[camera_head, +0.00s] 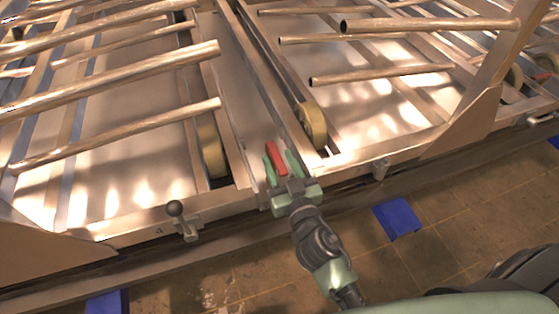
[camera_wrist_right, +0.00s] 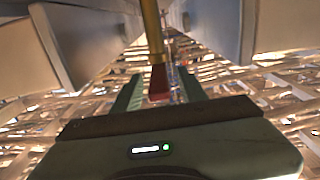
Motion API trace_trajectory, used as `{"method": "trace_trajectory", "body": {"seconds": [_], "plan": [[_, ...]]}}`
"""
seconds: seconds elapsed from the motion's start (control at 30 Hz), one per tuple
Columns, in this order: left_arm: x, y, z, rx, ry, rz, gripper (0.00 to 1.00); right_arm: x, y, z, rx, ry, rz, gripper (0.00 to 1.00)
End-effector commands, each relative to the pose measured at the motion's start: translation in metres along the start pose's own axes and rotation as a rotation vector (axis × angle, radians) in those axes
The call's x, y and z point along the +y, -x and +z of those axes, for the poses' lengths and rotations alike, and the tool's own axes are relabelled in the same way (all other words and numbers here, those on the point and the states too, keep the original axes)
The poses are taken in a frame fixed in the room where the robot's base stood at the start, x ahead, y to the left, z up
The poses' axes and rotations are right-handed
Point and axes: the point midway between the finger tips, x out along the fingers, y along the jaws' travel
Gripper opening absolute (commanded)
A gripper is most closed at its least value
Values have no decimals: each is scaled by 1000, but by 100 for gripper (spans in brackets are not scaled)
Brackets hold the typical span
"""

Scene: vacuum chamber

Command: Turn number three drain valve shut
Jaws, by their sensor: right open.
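My right gripper (camera_head: 280,160) reaches over the front edge of the metal frame, its green fingers apart. A red handle (camera_head: 276,154) lies between the fingers; I cannot tell whether they touch it. The right wrist view shows the handle's red end (camera_wrist_right: 159,86) on a yellow rod, between the fingers of the gripper (camera_wrist_right: 158,90). No number is legible beside this handle. A small fitting (camera_head: 380,168) sits on the front rail to the right; its number is too small to read. My left gripper is not in view.
A lever with a dark ball knob (camera_head: 175,208) stands on the front rail at left, near a mark like "4". Metal tubes (camera_head: 120,75) and yellowish rollers (camera_head: 312,125) lie behind. Blue pads (camera_head: 397,217) lie by the tiled floor in front.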

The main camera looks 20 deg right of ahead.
Motion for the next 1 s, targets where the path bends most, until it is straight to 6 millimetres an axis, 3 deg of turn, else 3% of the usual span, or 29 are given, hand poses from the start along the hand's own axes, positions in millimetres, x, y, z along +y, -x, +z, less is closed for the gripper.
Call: {"method": "trace_trajectory", "body": {"seconds": [0.17, 0.33, 1.0], "plan": [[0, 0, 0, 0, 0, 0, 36, 0, 0, 0, 0, 0, 0, 42], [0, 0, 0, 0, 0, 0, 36, 0, 0, 0, 0, 0, 0, 0], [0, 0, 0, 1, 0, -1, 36, 0, 0, 0, 0, 0, 0, 0]]}}
